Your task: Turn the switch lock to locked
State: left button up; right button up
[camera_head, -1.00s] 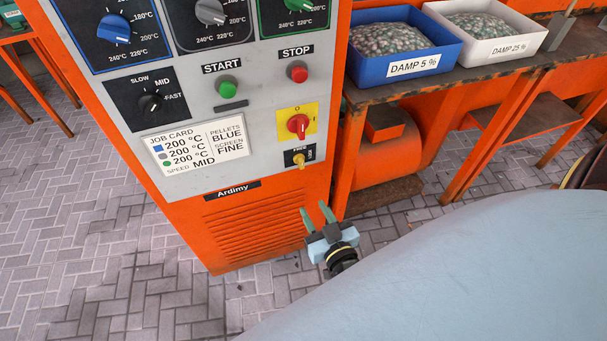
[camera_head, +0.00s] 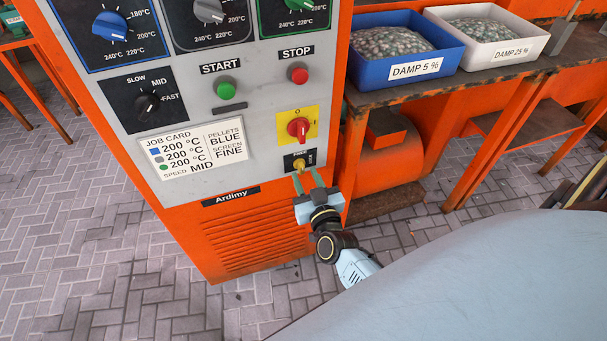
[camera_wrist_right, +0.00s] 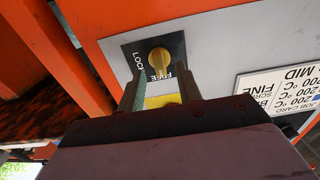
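The switch lock is a small yellow knob (camera_head: 299,165) on a black plate marked FREE and LOCK, low on the machine's grey panel. In the right wrist view the knob (camera_wrist_right: 159,58) points toward the FREE label. My right gripper (camera_head: 307,178) is just below the plate in the head view. In the wrist view its open fingers (camera_wrist_right: 160,82) point at the knob, one toward each side, with nothing between them. I cannot tell whether the fingertips reach the knob's depth. My left gripper is not in view.
The red rotary switch (camera_head: 298,127) on a yellow plate is just above the lock. The green start button (camera_head: 225,89), red stop button (camera_head: 298,75) and job card (camera_head: 194,150) are nearby. A bench with a blue pellet bin (camera_head: 455,57) stands at right.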

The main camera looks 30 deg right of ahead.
aim_at(301, 167)
jog(key=shift+x, duration=1.35)
jog(key=shift+c, duration=0.3)
jog(key=shift+r, duration=0.1)
grip_shut()
